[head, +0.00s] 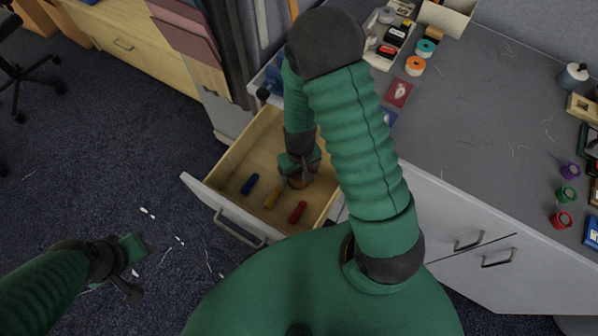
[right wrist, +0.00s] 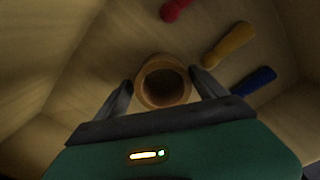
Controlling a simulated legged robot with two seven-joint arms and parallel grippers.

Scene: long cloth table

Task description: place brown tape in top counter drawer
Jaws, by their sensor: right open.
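The brown tape (right wrist: 163,83) is a ring inside the open top drawer (head: 222,200). In the right wrist view it lies between the two fingers of my right gripper (right wrist: 160,86), with its round hole facing the camera. My right gripper (head: 300,172) is open and reaches down into the drawer in the head view, where it hides much of the tape (head: 297,183). I cannot tell whether the tape rests fully on the drawer floor. My left gripper (head: 132,268) hangs over the carpet at the lower left, away from the drawer; its jaw state is unclear.
A blue (head: 250,184), a yellow (head: 272,196) and a red handled item (head: 298,212) lie in the drawer's front part. The grey counter (head: 470,130) holds tape rolls such as an orange one (head: 415,66). Drawer walls stand close around my right gripper.

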